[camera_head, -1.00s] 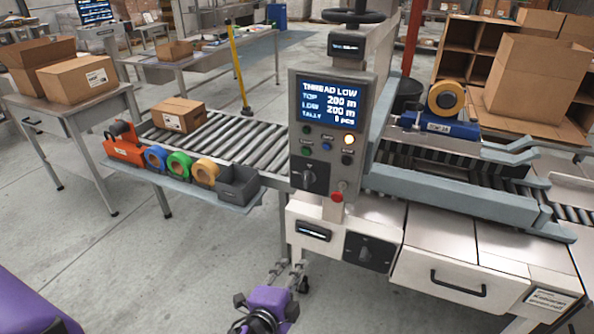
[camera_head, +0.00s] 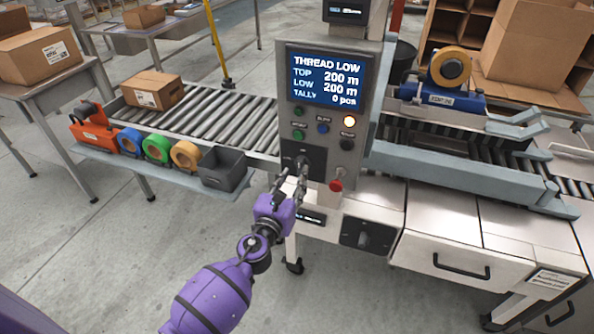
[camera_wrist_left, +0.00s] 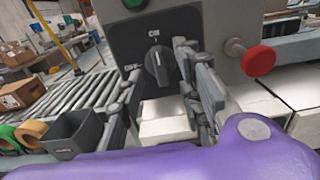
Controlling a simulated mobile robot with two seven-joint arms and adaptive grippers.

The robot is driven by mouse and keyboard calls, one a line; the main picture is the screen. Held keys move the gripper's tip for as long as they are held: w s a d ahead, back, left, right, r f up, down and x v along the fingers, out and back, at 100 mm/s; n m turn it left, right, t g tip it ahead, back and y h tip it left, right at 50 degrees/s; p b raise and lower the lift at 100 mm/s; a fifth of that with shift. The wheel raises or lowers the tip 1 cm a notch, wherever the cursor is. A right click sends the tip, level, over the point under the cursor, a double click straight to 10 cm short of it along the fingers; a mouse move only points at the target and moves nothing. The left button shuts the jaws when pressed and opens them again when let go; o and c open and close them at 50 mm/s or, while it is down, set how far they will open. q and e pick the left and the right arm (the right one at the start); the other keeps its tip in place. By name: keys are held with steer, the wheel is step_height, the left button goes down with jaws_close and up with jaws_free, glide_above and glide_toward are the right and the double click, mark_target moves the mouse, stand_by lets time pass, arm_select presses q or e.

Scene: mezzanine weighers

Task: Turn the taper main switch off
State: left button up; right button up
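A black rotary switch (camera_head: 304,161) sits on the grey control panel, below the screen. In the left wrist view the switch knob (camera_wrist_left: 158,66) stands near upright under the "ON" mark, with "OFF" at its left. My left gripper (camera_head: 290,188) is just in front of and below this switch in the head view, partly covering its plate. In the left wrist view my left gripper (camera_wrist_left: 160,95) is open, its fingers apart on either side of the knob's line. Contact with the knob cannot be made out. My right gripper is not in view.
A red push button (camera_head: 336,185) sticks out right of the switch; it also shows in the left wrist view (camera_wrist_left: 258,61). A second black rotary switch (camera_head: 364,236) is on the white cabinet below. A grey bin (camera_head: 224,169) and tape rolls stand on the shelf at left.

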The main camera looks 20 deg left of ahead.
mark_target(299, 168)
arm_select(q)
steer(key=shift+w, duration=1.75)
jaws_close()
